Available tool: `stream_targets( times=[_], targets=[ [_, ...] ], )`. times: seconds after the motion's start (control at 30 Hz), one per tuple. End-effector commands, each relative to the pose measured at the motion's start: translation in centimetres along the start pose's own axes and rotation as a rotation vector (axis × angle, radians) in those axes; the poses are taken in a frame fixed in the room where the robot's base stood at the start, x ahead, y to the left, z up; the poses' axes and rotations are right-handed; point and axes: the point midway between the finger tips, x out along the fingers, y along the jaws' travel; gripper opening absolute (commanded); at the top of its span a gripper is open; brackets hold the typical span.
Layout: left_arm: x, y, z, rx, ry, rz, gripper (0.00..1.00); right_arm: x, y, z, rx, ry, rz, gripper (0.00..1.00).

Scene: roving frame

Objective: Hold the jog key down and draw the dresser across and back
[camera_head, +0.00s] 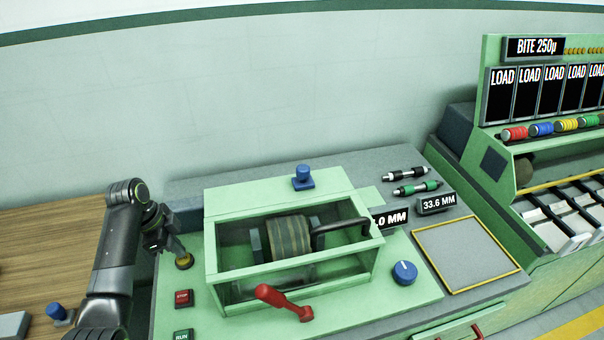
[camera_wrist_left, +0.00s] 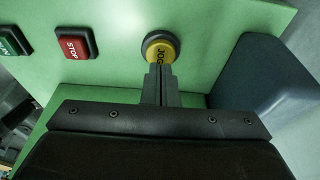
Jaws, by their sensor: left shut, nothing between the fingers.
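The yellow jog key (camera_head: 184,262), a round button in a dark collar, is on the left of the green machine panel. It also shows in the left wrist view (camera_wrist_left: 160,48), labelled JOG. My left gripper (camera_head: 178,252) is shut and empty, with its fingertips at the near edge of the key in the wrist view. I cannot tell whether they touch it or whether it is pressed. A dark striped drum (camera_head: 289,237) sits in the green open frame, with a black bent handle (camera_head: 340,226) at its right. I cannot tell which part is the dresser. My right gripper is not in view.
Red STOP (camera_head: 183,298) and green RUN (camera_head: 183,336) keys are near the jog key. A red lever (camera_head: 284,302) sticks out in front of the frame. A blue knob (camera_head: 404,272), a 33.6 MM display (camera_head: 436,203) and a yellow-edged grey pad (camera_head: 465,254) are at the right.

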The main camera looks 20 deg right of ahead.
Motion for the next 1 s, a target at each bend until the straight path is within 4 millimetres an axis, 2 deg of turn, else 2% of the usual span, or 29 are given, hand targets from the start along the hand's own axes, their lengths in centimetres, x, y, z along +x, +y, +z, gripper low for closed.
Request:
stream_targets(
  times=[1.0],
  targets=[
    [1.8,0.0,0.5,0.0,0.0,0.001,0.0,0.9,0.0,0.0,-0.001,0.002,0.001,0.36]
  ],
)
